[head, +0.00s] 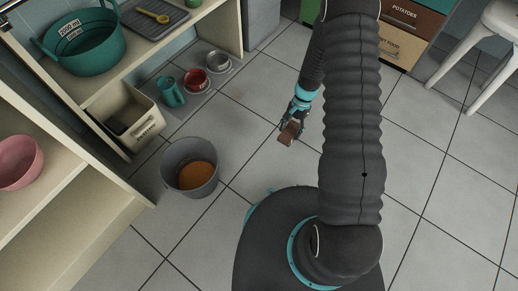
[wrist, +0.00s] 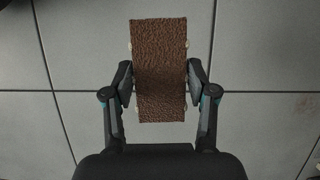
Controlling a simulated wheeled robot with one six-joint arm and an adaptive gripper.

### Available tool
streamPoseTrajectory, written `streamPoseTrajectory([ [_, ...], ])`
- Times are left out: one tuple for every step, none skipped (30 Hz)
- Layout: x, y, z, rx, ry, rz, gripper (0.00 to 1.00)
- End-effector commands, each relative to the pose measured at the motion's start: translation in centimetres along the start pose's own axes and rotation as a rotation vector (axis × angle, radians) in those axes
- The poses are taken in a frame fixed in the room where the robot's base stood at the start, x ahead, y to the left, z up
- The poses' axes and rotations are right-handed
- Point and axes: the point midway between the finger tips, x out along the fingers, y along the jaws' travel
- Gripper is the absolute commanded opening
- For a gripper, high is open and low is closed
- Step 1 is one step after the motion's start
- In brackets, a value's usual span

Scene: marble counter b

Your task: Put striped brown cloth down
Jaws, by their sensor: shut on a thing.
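The brown cloth (wrist: 158,60) is held between the two fingers of my gripper (wrist: 158,88) in the wrist view. It looks like a rough, flat rectangular piece, and I cannot make out stripes on it. In the head view my gripper (head: 291,125) hangs over the tiled floor, right of the grey bucket, with the small brown cloth (head: 290,132) at its tips. Floor tiles show behind the cloth in the wrist view. The cloth's height above the floor is hard to tell.
A grey bucket (head: 190,168) with something orange-brown inside stands on the floor. A cream bin (head: 127,110), a teal mug (head: 171,91) and a red bowl (head: 195,82) sit by the shelf at left. A white stool (head: 490,50) is at upper right. Floor around my gripper is clear.

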Motion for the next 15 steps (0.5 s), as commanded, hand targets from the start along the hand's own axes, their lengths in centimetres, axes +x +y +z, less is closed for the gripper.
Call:
streamPoseTrajectory([
  [0.6, 0.2, 0.2, 0.018, -0.003, -0.006, 0.19],
  [0.9, 0.1, 0.2, 0.025, -0.002, -0.01, 0.19],
  [1.4, 0.0, 0.2, 0.031, -0.001, -0.013, 0.19],
  [1.7, -0.2, 0.3, 0.033, -0.001, -0.014, 0.19],
  [2.1, -0.5, 0.4, 0.034, -0.001, -0.014, 0.19],
  [2.6, -1.0, 0.6, 0.034, 0.0, -0.015, 0.19],
  [3.1, -1.4, 0.8, 0.032, 0.0, -0.013, 0.19],
  [3.6, -1.9, 1.1, 0.031, -0.001, -0.013, 0.19],
  [4.2, -2.5, 1.3, 0.031, -0.001, -0.013, 0.19],
  [4.6, -3.0, 1.5, 0.03, -0.001, -0.013, 0.19],
  [5.1, -3.5, 1.7, 0.03, -0.001, -0.013, 0.19],
  [5.8, -4.2, 2.0, 0.03, -0.001, -0.013, 0.19],
  [6.2, -4.6, 2.2, 0.03, 0.0, -0.013, 0.19],
  [6.7, -5.1, 2.4, 0.03, 0.0, -0.013, 0.19],
  [7.3, -5.7, 2.7, 0.03, 0.0, -0.013, 0.19],
])
